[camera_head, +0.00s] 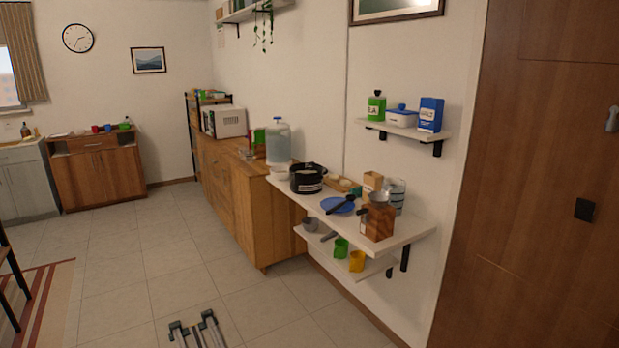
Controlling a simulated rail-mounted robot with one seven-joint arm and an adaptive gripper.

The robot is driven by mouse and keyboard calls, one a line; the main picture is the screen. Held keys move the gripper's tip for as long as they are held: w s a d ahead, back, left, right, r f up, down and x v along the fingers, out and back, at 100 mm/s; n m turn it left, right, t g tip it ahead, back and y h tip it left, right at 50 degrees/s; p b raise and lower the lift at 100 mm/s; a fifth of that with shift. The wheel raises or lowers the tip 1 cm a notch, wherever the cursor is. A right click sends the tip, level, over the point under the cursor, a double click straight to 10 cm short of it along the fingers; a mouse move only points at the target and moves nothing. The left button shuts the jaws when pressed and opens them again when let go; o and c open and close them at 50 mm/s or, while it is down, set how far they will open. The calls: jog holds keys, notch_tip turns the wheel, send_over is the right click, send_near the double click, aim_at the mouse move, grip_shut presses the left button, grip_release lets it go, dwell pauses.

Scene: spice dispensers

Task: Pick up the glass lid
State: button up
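I cannot make out a glass lid for certain at this size. A black pot (305,180) stands on the upper wall shelf (402,236), its top dark, and I cannot tell whether a clear lid covers it. A blue plate (337,205) with a black utensil on it is beside the pot. My gripper (193,326) shows at the bottom edge over the floor, its two fingers apart and nothing visible between them. It is well away from the shelf.
A wooden coffee grinder (378,222), a clear container (396,194) and a beige box (373,182) crowd the shelf's right part. A lower shelf holds green (341,247) and yellow (357,261) cups. A large water jar (278,142) stands left. The tiled floor (150,255) is open.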

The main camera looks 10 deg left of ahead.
dwell(0.4)
jog(key=o, duration=0.3)
